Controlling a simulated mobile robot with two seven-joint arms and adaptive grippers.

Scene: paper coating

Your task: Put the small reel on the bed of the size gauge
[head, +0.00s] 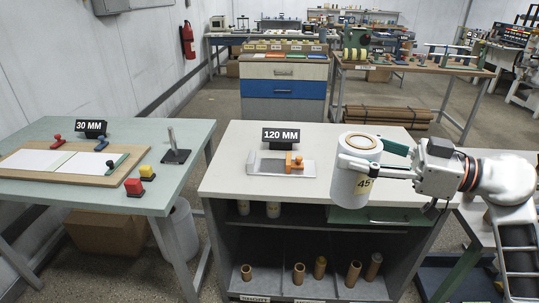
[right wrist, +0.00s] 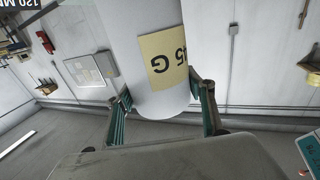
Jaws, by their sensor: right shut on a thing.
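The small reel (head: 353,188) is a white paper roll with a brown core end and a yellow "45" label. It stands roughly upright in my right gripper (head: 372,158), whose fingers are shut around its upper part. In the right wrist view the reel (right wrist: 140,50) shows between the two green-padded fingers (right wrist: 165,105). My left gripper is out of view.
The "120 MM" sign (head: 281,138) stands just behind the gauge. The white cabinet top (head: 228,180) is clear left of the gauge. A green table (head: 60,128) with a board and stamps is at the left. Several brown cores stand on the cabinet's lower shelf (head: 325,288).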

